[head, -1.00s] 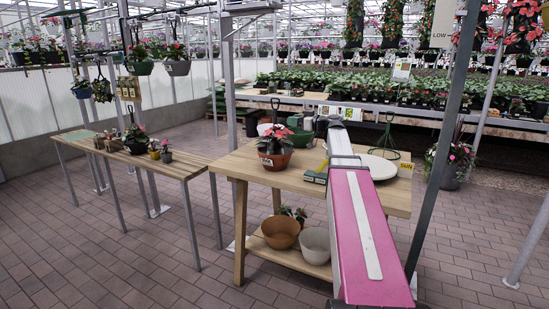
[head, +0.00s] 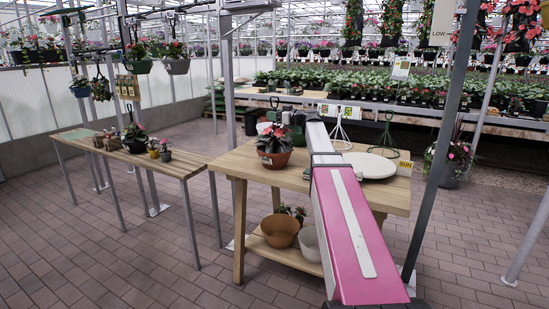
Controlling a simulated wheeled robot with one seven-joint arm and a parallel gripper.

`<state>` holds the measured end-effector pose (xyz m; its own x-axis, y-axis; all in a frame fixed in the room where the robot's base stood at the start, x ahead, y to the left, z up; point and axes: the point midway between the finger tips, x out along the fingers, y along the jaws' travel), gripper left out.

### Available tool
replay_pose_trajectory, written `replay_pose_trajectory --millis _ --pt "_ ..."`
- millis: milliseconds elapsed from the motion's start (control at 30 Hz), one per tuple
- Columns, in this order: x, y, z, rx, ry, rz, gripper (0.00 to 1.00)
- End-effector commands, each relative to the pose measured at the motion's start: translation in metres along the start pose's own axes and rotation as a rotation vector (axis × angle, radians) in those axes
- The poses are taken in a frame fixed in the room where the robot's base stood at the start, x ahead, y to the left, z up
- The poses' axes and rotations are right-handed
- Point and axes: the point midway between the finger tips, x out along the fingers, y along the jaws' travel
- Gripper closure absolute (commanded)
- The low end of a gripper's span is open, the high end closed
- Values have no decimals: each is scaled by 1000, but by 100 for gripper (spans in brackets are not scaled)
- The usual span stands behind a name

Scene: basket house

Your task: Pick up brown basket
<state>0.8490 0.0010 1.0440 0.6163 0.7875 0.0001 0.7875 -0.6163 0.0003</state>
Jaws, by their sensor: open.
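A brown, empty, bowl-shaped basket (head: 279,231) sits on the low shelf of the wooden table in the head view. A reddish-brown hanging pot (head: 274,159) with a pink-flowered plant and a dark hook stands on the tabletop above it. I cannot tell from the picture which of the two the task means. My pink and grey arm reaches from the lower right over the table. Its far end is near the tabletop, right of the reddish-brown pot. My gripper's jaws are hidden behind the arm, and I see nothing held.
A pale empty pot (head: 310,243) stands beside the brown basket, partly behind my arm. A round white plate (head: 368,165) lies on the table (head: 232,166).

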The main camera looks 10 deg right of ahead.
Motion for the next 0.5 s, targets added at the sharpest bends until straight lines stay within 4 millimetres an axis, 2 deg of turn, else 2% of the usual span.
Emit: replay_pose_trajectory --millis 67,100,200,500 --pt "0 0 0 0 0 0 56" --pt "0 0 0 0 0 0 69" --pt "0 0 0 0 0 0 100" --pt "0 0 0 0 0 0 100"
